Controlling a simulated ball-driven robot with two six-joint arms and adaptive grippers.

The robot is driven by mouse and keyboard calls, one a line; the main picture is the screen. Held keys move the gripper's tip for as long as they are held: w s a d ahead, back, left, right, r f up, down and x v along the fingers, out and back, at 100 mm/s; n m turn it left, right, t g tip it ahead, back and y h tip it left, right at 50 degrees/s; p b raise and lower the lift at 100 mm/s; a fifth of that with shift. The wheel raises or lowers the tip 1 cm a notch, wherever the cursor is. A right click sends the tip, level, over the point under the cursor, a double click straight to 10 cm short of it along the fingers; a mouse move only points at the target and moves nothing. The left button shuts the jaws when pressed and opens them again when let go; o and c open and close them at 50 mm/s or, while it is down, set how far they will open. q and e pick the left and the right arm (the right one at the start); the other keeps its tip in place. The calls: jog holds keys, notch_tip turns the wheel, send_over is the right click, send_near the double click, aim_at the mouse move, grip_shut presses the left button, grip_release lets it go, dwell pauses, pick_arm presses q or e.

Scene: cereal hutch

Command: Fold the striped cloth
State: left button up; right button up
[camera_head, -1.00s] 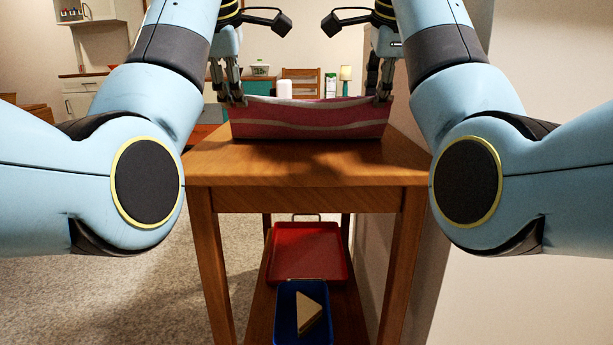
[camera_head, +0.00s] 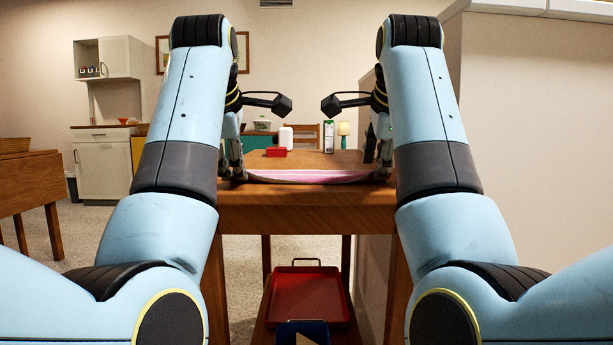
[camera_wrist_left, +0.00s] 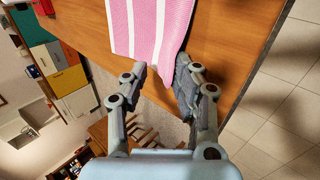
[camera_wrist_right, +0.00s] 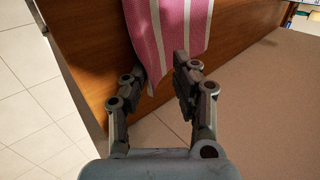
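The striped pink and white cloth (camera_head: 310,178) lies low across the front part of the wooden table top, seen nearly edge-on in the head view. In the left wrist view, one corner of the cloth (camera_wrist_left: 150,30) reaches between the fingers of my left gripper (camera_wrist_left: 161,76). Those fingers stand apart with a gap. In the right wrist view, another end of the cloth (camera_wrist_right: 175,25) reaches the fingers of my right gripper (camera_wrist_right: 160,72), also apart. My arms hide the cloth's side ends in the head view.
The wooden table (camera_head: 300,205) has a red box (camera_head: 276,152), a white container (camera_head: 286,137) and a carton (camera_head: 329,137) beyond the cloth. A red tray (camera_head: 308,298) sits on the lower shelf. A wall (camera_head: 520,150) stands close on the right.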

pick_arm(q)
jog(key=shift+o, duration=1)
pick_arm(e)
jog(key=shift+o, duration=1)
pick_arm(q)
notch_tip(320, 180, up, 9)
jog(key=s, duration=0.2)
pick_arm(e)
notch_tip(320, 180, up, 9)
jog(key=s, duration=0.2)
